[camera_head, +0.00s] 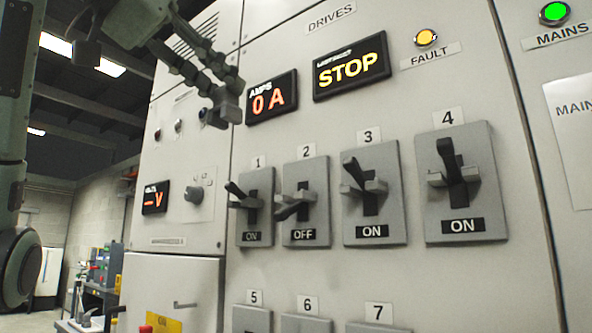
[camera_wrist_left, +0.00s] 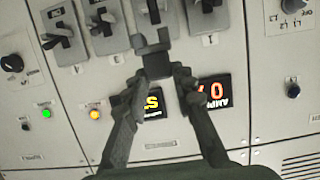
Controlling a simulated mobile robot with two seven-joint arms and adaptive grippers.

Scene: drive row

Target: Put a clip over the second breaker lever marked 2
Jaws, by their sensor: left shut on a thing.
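The breaker marked 2 (camera_head: 304,201) is a grey plate on the cabinet front, second from left in the upper row. Its dark lever (camera_head: 294,211) points down and its label reads OFF. No clip shows on this lever. My left gripper (camera_head: 222,104) is up and left of breaker 2, near the amps display. It is shut on a dark grey clip (camera_head: 226,110), held in front of the panel. My right gripper is not in view.
Breakers 1 (camera_head: 256,205), 3 (camera_head: 374,195) and 4 (camera_head: 461,182) read ON, levers up. The tops of breakers 5, 6 and 7 show below. An amps display (camera_head: 271,97) reads 0 A; another display (camera_head: 351,66) reads STOP. A knob (camera_head: 194,194) sticks out at left.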

